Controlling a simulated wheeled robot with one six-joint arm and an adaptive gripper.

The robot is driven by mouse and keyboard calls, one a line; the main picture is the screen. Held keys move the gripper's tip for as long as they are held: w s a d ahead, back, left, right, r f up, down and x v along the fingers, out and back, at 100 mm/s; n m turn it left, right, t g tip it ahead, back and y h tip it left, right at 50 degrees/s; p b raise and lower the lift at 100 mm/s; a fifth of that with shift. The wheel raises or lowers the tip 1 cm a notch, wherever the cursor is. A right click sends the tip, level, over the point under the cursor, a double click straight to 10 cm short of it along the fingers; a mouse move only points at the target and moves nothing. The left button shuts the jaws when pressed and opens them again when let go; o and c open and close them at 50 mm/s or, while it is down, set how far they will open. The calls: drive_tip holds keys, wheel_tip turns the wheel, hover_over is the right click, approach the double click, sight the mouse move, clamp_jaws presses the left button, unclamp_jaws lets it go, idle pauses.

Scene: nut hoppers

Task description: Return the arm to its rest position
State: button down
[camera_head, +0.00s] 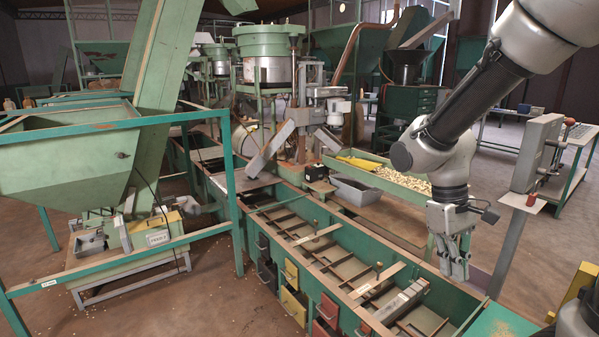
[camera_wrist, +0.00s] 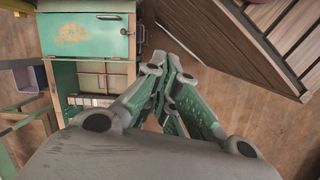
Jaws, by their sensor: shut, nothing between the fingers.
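My gripper (camera_head: 455,270) hangs from the arm at the right of the head view, fingers pointing down. It is shut and empty, over the right end of the long green trough bench (camera_head: 345,262). The wrist view also shows my gripper (camera_wrist: 172,75), its fingers drawn together. The arm comes down from the upper right corner of the head view, bent at the wrist.
A grey box on a post (camera_head: 538,150) stands close right of my gripper. A green tray of nuts (camera_head: 385,178) and a grey bin (camera_head: 355,190) lie behind the bench. A green hopper (camera_head: 70,160) stands left. The wrist view shows a green cabinet (camera_wrist: 85,35).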

drive_tip(key=s+d+r+m+t+y, duration=0.1)
drive_tip(key=s+d+r+m+t, duration=0.1)
drive_tip(key=r, duration=0.4)
drive_tip(key=s+d+r+m+t, duration=0.2)
drive_tip(key=s+d+r+t, duration=0.2)
drive_tip(key=s+r, duration=0.1)
drive_tip(key=shift+r+t+y, duration=0.4)
drive_tip(key=shift+r, duration=0.4)
drive_tip(key=shift+s, duration=0.1)
idle(0.8)
